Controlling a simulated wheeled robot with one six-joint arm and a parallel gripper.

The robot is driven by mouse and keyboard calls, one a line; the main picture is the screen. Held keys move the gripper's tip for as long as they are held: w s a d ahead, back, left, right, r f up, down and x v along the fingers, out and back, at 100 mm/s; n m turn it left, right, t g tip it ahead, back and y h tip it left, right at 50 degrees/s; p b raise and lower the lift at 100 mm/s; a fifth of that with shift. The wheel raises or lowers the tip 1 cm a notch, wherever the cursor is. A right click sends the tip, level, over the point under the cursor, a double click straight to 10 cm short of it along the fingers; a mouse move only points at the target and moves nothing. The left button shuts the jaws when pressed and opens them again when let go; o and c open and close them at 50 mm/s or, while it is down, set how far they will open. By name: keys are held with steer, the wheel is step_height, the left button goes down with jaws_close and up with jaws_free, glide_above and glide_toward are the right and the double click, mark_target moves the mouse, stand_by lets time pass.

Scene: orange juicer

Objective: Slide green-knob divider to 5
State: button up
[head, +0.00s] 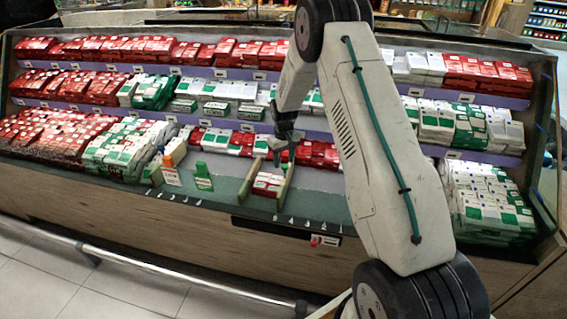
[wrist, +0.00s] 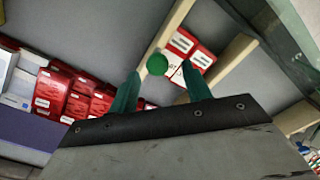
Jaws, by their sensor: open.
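The green knob (wrist: 157,65) shows in the wrist view at the near end of a pale wooden divider (wrist: 172,27). My gripper (wrist: 160,69) is open, with one green finger on each side of the knob in the picture; I cannot tell whether either touches it. In the head view my gripper (head: 284,150) is above the lower shelf, over two wooden dividers, a left one (head: 249,180) and a right one (head: 287,184). Small white number marks (head: 290,218) run along the shelf's front edge, too small to read.
Red-and-white packets (head: 268,184) lie between the two dividers. Packets in red, green and white fill the tiers behind. An orange-topped item (head: 172,166) and a green-and-white one (head: 203,177) stand to the left. A metal rail (head: 180,275) runs in front.

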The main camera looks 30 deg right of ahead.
step_height(320, 180, up, 6)
steer(key=shift+r, duration=0.1)
stand_by(0.6)
steer(key=s+a+r, duration=0.6)
steer(key=s+r, duration=0.3)
steer(key=s, duration=0.5)
steer(key=s+a+r+t, duration=0.1)
steer(key=s+a+r, duration=0.4)
steer(key=s+r, duration=0.4)
steer(key=s+a+r, duration=0.6)
steer(key=s+r, duration=0.3)
steer(key=s, duration=1.2)
steer(key=shift+s+a, duration=0.25)
steer(key=shift+a, duration=0.1)
